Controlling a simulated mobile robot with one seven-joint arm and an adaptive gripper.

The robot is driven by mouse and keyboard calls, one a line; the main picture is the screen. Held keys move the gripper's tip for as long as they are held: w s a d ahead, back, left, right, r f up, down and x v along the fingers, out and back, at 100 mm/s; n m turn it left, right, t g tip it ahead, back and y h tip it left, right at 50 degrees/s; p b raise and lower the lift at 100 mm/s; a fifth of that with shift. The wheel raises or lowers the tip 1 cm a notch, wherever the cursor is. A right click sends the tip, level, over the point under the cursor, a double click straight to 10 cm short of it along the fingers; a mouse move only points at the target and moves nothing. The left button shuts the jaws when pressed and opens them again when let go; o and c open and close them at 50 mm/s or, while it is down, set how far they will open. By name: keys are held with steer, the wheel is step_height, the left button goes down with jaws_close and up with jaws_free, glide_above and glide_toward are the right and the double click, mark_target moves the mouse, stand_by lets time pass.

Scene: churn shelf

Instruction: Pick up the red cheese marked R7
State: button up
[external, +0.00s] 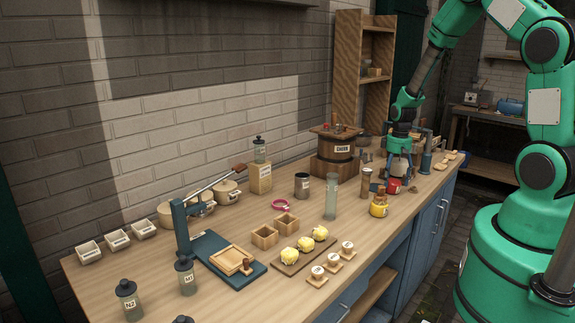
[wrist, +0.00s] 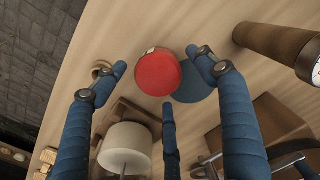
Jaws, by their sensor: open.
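The red cheese (external: 395,187) stands on the right part of the bench, with a small pale label too small to read. In the wrist view the red cheese (wrist: 157,74) is a round red disc seen from above. My gripper (external: 400,175) is right above it, pointing down. In the wrist view my gripper (wrist: 160,68) is open, with blue fingers to the left, right and below the cheese. I cannot tell whether any finger touches it.
A yellow cheese (external: 379,209) stands in front of the red one. A brown cylinder (external: 366,181) is close on the left, and a teal disc (wrist: 196,86) lies beside the cheese. A wooden churn (external: 335,150) and a clear cylinder (external: 331,197) stand farther left.

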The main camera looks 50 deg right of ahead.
steer(key=shift+f, duration=0.9)
steer(key=c, duration=1.4)
steer(key=shift+o, duration=0.2)
steer(key=shift+r, duration=0.2)
steer(key=shift+w+r, duration=0.1)
steer(key=shift+r, duration=0.5)
step_height(320, 180, up, 2)
steer(key=shift+r, duration=0.15)
steer(key=s+a, duration=0.3)
steer(key=s, duration=0.4)
steer(key=s+a+r+p, duration=0.1)
steer(key=s+a, duration=0.3)
steer(key=s, duration=0.3)
steer(key=shift+s+a, duration=0.15)
steer(key=shift+a, duration=0.05)
